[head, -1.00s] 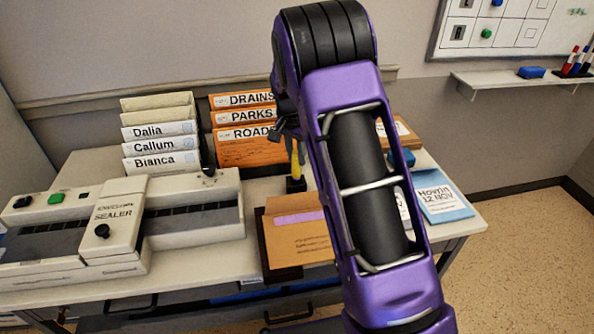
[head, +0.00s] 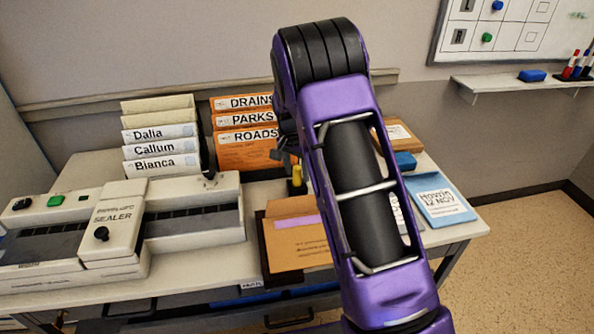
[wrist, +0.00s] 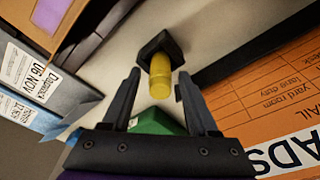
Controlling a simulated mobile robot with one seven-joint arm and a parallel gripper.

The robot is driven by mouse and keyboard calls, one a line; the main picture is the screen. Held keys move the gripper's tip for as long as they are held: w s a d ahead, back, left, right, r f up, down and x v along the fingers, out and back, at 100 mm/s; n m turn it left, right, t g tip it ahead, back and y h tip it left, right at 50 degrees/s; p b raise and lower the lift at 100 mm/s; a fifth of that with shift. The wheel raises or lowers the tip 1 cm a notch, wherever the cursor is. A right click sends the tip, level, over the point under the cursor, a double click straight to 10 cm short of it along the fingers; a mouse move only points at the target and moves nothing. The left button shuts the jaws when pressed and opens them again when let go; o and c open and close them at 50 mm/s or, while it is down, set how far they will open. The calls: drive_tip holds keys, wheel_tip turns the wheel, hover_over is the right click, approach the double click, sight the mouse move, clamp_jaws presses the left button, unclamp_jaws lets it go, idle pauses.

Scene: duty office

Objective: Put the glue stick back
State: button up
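The yellow glue stick (wrist: 160,78) stands in a small black square holder (wrist: 168,45) on the table, with its top towards the wrist camera. My gripper (wrist: 158,78) is open, with one finger on each side of the yellow stick and a visible gap on both sides. In the head view only a short piece of the yellow stick (head: 297,174) and the black holder (head: 296,188) show below my gripper (head: 285,160), partly hidden by it. A green block-like thing (wrist: 155,122) shows between the finger bases in the wrist view; I cannot tell what it is.
Orange folders (head: 245,152) stand close behind the holder, and white name folders (head: 160,145) are further left. An envelope sealer (head: 115,225) fills the table's left. A brown envelope (head: 298,240) lies in front and a blue booklet (head: 440,198) at right.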

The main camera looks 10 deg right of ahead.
wheel_tip(320, 180, up, 12)
drive_tip(key=s+a+p, duration=0.1)
drive_tip(key=shift+s+a, duration=0.15)
idle(0.4)
drive_tip(key=shift+r, duration=0.1)
